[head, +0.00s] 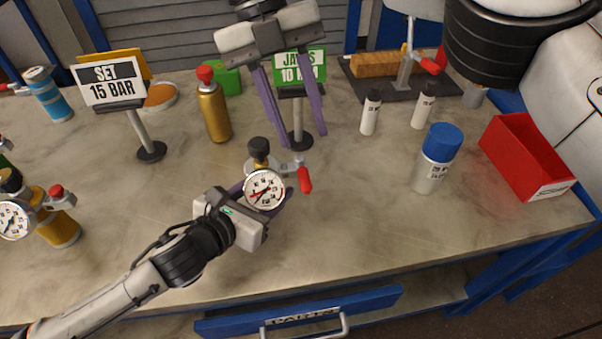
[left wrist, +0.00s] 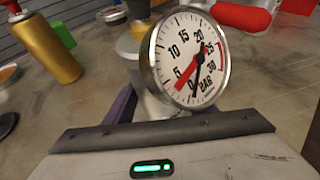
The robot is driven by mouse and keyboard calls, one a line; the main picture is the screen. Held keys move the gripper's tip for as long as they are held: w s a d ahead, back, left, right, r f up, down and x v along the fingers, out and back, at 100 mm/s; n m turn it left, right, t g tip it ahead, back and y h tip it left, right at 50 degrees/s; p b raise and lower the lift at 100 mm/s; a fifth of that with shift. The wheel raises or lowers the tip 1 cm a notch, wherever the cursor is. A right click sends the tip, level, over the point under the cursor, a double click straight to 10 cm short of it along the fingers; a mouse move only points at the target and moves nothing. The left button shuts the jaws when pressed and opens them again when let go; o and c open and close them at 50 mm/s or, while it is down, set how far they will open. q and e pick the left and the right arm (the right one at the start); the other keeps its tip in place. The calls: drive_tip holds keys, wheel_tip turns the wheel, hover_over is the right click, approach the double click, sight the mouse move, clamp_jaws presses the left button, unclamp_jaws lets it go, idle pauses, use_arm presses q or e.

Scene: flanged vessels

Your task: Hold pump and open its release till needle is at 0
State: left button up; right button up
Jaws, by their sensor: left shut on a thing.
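The pump (head: 262,163) stands on the worktop with a black knob (head: 258,147) on top, a red-gripped lever (head: 305,180) on its right and a round white gauge (head: 264,190) at its front. My left gripper (head: 268,200) is shut on the pump; the gauge hides part of the grasp. In the left wrist view the gauge (left wrist: 187,60) has a black hand pointing down near 0 and a broad red hand between 0 and 5. My right gripper (head: 303,140) is open and empty, its two purple fingers pointing down, apart from each other, behind the pump.
Signs reading "SET 15 BAR" (head: 109,84) and "JAWS" (head: 299,67) stand behind. A gold bottle (head: 215,108) is behind the pump. Another gauged unit (head: 60,225) is at left. White bottles (head: 370,112), a blue-capped can (head: 437,160) and a red bin (head: 527,157) are at right. Front worktop is clear.

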sight(265, 191)
idle(0.8)
use_arm(q)
drive_tip(key=o, duration=1.5)
drive_tip(key=v, duration=1.2)
drive_tip(key=shift+s, duration=0.1)
